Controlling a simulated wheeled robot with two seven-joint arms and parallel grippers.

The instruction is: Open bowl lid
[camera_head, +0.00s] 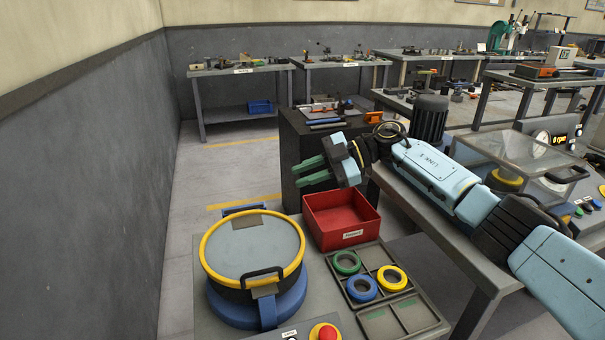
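The bowl (231,291) stands at the front left of the near table, with a blue base and a dark wall. Its lid (251,246) is a grey disc with a yellow rim and lies flat over the bowl, closed. A black handle (264,273) sits at the lid's near edge, above a blue latch-like piece. My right gripper (311,170) reaches in from the right, above and beyond the lid. Its two green fingers point left, are spread apart, and have nothing between them. My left gripper is not in view.
A red box (341,219) stands just right of the bowl. A dark tray (411,322) holds green, blue and yellow rings. A red button (326,333) is at the front edge. A machine with a clear cover (520,155) is at the right.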

